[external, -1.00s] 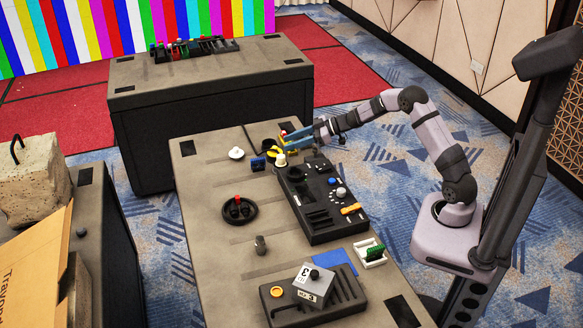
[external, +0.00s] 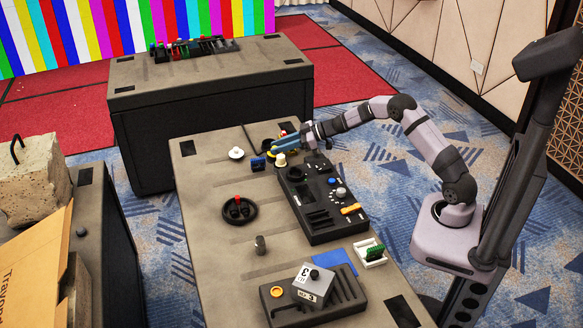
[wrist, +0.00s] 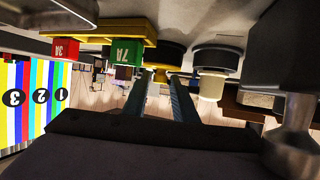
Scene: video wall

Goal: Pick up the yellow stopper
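The wrist view is upside down, with the table at the top. A yellow stopper with a black part (wrist: 165,54) stands there in line with the gap between my fingers. In the external view, a small yellow patch (external: 269,151) shows beside the fingertips, partly hidden by them. My gripper (external: 278,147) has blue fingers held low over the table's far end. The fingers (wrist: 160,84) are apart, with nothing visibly clamped between them. I cannot tell whether the stopper's lower part lies inside the gap.
A cream knob (wrist: 212,86) stands close beside the stopper. A yellow holder (wrist: 95,25) bears a red block (wrist: 66,48) and a green block (wrist: 125,50). A black console (external: 318,205) stands nearer.

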